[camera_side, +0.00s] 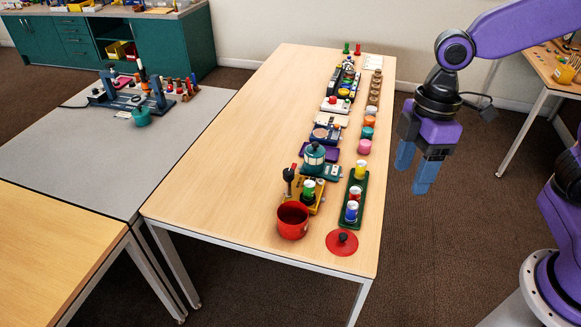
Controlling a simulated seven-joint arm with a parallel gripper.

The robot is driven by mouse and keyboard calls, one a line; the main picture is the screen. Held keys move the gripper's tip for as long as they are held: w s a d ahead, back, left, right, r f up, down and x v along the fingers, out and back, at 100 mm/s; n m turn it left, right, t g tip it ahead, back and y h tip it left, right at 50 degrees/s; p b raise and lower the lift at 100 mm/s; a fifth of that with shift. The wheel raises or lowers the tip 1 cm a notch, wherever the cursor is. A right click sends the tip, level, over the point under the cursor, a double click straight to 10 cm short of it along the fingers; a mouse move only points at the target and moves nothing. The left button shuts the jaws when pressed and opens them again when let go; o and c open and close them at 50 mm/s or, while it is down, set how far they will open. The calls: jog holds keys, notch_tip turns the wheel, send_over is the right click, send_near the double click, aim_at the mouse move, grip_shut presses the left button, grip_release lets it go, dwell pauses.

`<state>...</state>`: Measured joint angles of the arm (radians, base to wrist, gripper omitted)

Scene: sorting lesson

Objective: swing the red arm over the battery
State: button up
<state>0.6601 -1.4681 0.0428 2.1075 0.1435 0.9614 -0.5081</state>
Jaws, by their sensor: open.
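My gripper (411,180) hangs with its two blue fingers pointing down, open and empty, to the right of the long wooden table. At the table's near end, a yellow base (318,207) carries a green-and-white cylinder (308,188), which looks like a battery. An upright lever with a dark knob (289,175) stands at the left of this base, beside the cylinder. I cannot tell for sure whether this lever is the red arm. A green tray (343,222) to the right holds blue-and-white and yellow cylinders. My gripper touches none of these.
A red pot (293,220) and a red lid (341,243) are at the near edge. A teal pot (314,156), a pink piece (364,146) and several devices line the table behind. The table's left half (225,150) is clear.

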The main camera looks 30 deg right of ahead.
jog(key=w+a+f+n+y, duration=0.1)
jog(key=w+a, duration=0.1)
jog(key=w, duration=0.6)
jog(key=w+a+f+n, duration=0.1)
jog(key=w+a, duration=0.1)
jog(key=w, duration=0.6)
jog(key=n+y, duration=0.2)
send_near(289, 171)
jog(key=shift+t, duration=0.3)
jog(key=x, duration=0.8)
jog(key=shift+s+a+f, duration=0.15)
jog(key=shift+s+f, duration=0.05)
jog(key=shift+f, duration=0.15)
jog(key=c, duration=1)
